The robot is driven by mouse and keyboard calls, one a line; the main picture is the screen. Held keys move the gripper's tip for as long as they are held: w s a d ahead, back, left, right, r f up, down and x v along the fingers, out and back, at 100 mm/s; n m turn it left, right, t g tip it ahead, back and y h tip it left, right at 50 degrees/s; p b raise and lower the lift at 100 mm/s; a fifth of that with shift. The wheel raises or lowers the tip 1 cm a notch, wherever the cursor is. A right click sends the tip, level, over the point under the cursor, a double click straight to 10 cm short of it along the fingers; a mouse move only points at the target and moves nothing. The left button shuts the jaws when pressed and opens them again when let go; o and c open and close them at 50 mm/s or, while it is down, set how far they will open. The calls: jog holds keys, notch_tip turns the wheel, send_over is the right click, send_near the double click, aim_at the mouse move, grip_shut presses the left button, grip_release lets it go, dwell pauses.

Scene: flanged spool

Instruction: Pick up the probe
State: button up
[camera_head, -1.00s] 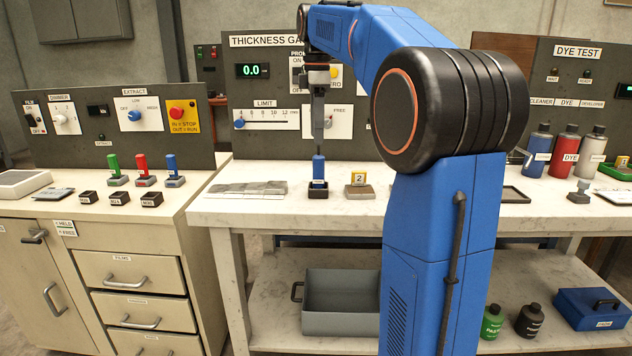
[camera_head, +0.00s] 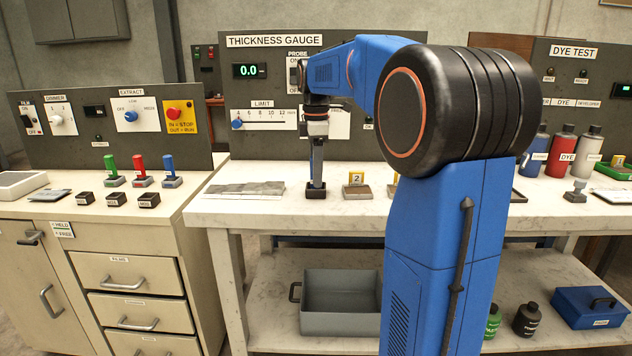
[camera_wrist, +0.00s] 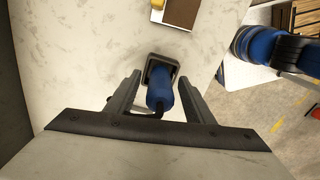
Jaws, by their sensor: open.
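The blue probe (camera_wrist: 160,92) stands in its small dark holder (camera_wrist: 160,62) on the white table, seen in the wrist view. My gripper (camera_wrist: 161,82) is open, with one finger on each side of the probe. I cannot tell whether either finger touches it. In the head view my gripper (camera_head: 316,182) points straight down over the dark holder (camera_head: 316,193), and its fingers hide most of the probe there.
A block with a yellow "2" tag (camera_head: 357,190) stands just right of the holder. A grey plate (camera_head: 245,189) lies to the left. The thickness gauge panel (camera_head: 270,105) rises behind. A grey bin (camera_head: 341,310) sits on the lower shelf.

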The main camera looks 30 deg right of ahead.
jog(key=shift+f, duration=0.2)
jog(key=c, duration=1.1)
notch_tip(320, 180, up, 10)
